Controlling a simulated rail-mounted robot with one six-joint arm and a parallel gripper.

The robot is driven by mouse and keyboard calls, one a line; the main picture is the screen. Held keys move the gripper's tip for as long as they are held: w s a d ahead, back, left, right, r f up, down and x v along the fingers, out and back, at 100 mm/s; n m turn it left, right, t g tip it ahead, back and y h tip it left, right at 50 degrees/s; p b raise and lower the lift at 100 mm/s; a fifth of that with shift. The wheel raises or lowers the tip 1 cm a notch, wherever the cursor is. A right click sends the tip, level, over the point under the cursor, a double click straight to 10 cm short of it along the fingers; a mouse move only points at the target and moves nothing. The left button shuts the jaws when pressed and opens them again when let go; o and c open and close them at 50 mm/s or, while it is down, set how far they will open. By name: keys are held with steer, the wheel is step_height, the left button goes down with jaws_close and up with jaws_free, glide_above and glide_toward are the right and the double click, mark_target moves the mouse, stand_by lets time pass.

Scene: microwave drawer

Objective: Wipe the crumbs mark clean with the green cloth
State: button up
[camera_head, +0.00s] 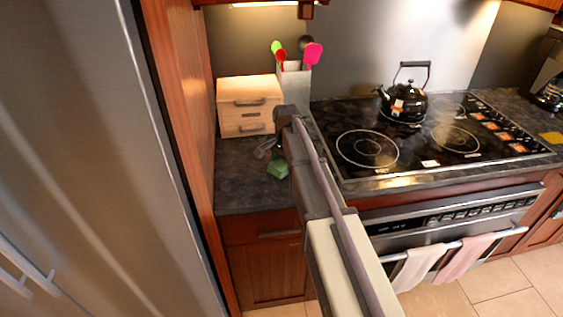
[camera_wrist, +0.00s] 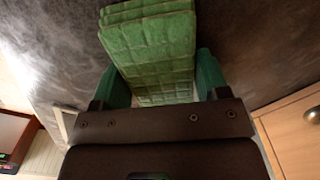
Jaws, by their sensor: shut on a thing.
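The green cloth (camera_wrist: 150,40) is a folded, quilted block that sits between the two fingers of my gripper (camera_wrist: 163,78) in the wrist view. My gripper is shut on it. In the head view the cloth (camera_head: 278,170) shows as a small green patch low over the dark counter (camera_head: 245,197), left of the stove. My gripper (camera_head: 268,150) is partly hidden there behind my arm. I cannot tell whether the cloth touches the counter. I cannot make out the crumbs mark in either view; my arm and the cloth cover part of the counter.
A small wooden drawer box (camera_head: 248,104) stands behind the cloth, with a utensil holder (camera_head: 293,80) to its right. The stove (camera_head: 420,140) bears a black kettle (camera_head: 405,103). A tall fridge (camera_head: 80,150) closes off the left. Some bare counter lies in front of the cloth.

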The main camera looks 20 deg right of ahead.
mark_target(259, 170)
steer(key=shift+s+d, duration=0.2)
steer(key=shift+d, duration=0.75)
steer(key=shift+s+d, duration=0.15)
steer(key=shift+d, duration=1.1)
steer(key=shift+a, duration=0.15)
steer(key=shift+w+a, duration=0.2)
steer(key=shift+a, duration=0.9)
steer(key=shift+w+a, duration=0.2)
steer(key=shift+a, duration=0.9)
steer(key=shift+w+a, duration=0.2)
steer(key=shift+a, duration=0.9)
steer(key=shift+w+a, duration=0.2)
steer(key=shift+a, duration=1.35)
steer(key=shift+w+a, duration=0.2)
steer(key=shift+a, duration=1.35)
steer(key=shift+s+d, duration=0.3)
steer(key=shift+d, duration=1.85)
steer(key=shift+s+d, duration=0.35)
steer(key=shift+d, duration=1.85)
steer(key=shift+s+d, duration=0.3)
steer(key=shift+d, duration=1.85)
steer(key=shift+w+a, duration=0.2)
steer(key=shift+a, duration=1.45)
steer(key=shift+w+a, duration=0.2)
steer(key=shift+a, duration=1.4)
